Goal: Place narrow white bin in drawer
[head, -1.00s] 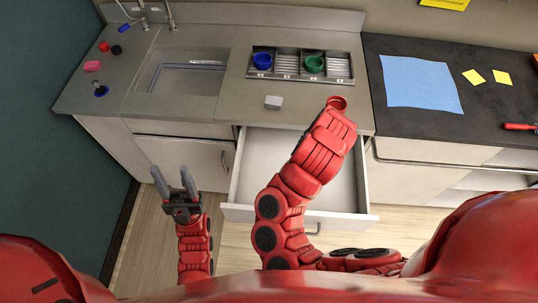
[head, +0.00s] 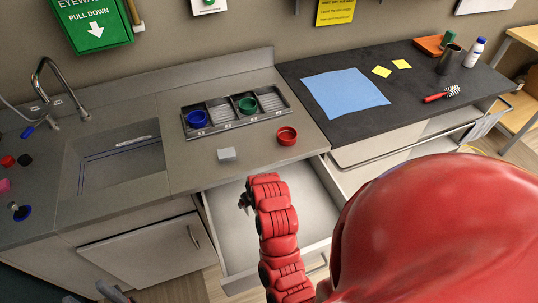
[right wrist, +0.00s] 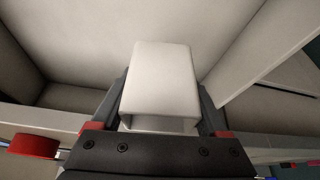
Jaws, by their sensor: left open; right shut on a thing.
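The narrow white bin (right wrist: 163,82) is between the fingers of my right gripper (right wrist: 165,110), which is shut on it. The open drawer (head: 228,222) is pulled out below the counter. In the right wrist view, pale drawer-like panels (right wrist: 245,60) surround the bin; I cannot tell if it touches the floor. In the head view my right arm reaches over the drawer, and the bin is hidden there. My left gripper (head: 90,295) is open and empty at the bottom left edge, mostly cut off.
The counter above the drawer holds a small light grey block (head: 226,154), a red bowl (head: 287,136) and a divided tray (head: 237,111) with blue and green bowls. A sink (head: 115,160) is at the left.

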